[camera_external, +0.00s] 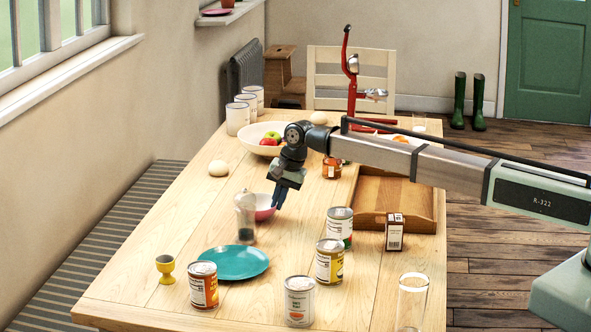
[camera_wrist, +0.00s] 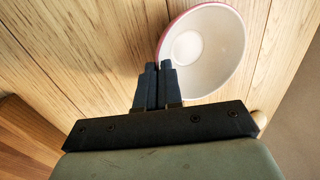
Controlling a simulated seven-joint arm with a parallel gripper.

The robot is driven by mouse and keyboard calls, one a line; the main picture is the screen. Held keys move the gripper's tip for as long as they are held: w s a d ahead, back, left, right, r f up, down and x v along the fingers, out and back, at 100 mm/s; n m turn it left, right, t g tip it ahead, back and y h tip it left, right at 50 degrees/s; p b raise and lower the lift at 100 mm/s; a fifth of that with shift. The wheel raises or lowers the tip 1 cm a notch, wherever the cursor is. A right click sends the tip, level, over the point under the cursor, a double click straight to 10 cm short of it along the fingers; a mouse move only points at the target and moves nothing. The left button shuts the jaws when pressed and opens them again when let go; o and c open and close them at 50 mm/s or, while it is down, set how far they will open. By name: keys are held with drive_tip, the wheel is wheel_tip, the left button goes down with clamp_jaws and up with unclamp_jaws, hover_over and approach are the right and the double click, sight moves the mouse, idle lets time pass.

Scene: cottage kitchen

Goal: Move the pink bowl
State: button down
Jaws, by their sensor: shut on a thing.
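The pink bowl (camera_external: 266,213) stands on the wooden table in the external view, partly hidden behind a clear shaker and beside my fingers. In the wrist view the bowl (camera_wrist: 205,50) shows a white inside and a pink rim. My gripper (camera_external: 277,204) points down at the bowl's right side. In the wrist view my gripper (camera_wrist: 160,66) has its fingers close together at the bowl's near rim, shut on the rim. The bowl looks upright, and I cannot tell whether it is clear of the table.
A clear shaker (camera_external: 245,218) stands just in front of the bowl. A teal plate (camera_external: 233,262), a yellow egg cup (camera_external: 165,268) and several cans are nearer. A fruit bowl (camera_external: 252,145) and a white ball (camera_external: 218,168) lie behind. A wooden tray (camera_external: 397,200) is to the right.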

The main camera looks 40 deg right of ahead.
drive_tip(key=shift+s+a, duration=0.45)
drive_tip(key=shift+s, duration=0.1)
drive_tip(key=c, duration=1.2)
unclamp_jaws()
drive_tip(key=shift+r, duration=0.1)
drive_tip(key=v, duration=1.3)
drive_tip(key=shift+s+r, duration=0.1)
drive_tip(key=shift+r, duration=0.2)
